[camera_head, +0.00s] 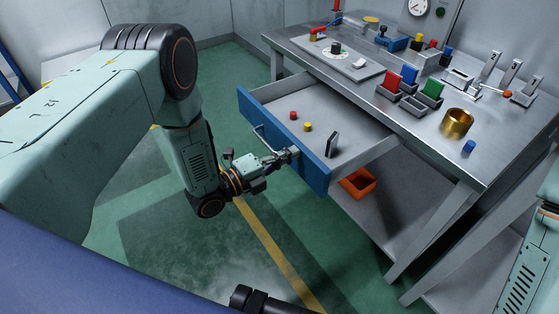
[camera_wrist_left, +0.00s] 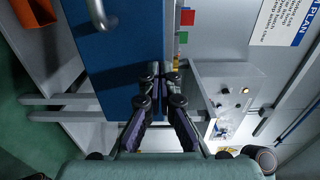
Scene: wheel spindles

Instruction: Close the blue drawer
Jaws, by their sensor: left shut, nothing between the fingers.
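The blue drawer (camera_head: 314,174) stands pulled out from the front of the metal table. Its blue front carries a metal handle (camera_head: 264,139); both also show in the left wrist view, the front (camera_wrist_left: 118,65) beside the handle (camera_wrist_left: 101,14). My left gripper (camera_head: 293,153) is shut and empty, with its fingertips at the outer side of the blue front, right of the handle. In the left wrist view the closed fingers (camera_wrist_left: 163,72) overlap the edge of the blue front; I cannot tell whether they touch it. My right gripper is not in view.
Inside the drawer lie a red piece (camera_head: 293,115), a yellow piece (camera_head: 308,126) and a dark upright piece (camera_head: 332,144). The table (camera_head: 455,160) bears coloured blocks, a brass cup (camera_head: 457,122) and other fittings. An orange bin (camera_head: 358,182) sits on the lower shelf. Green floor lies before the drawer.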

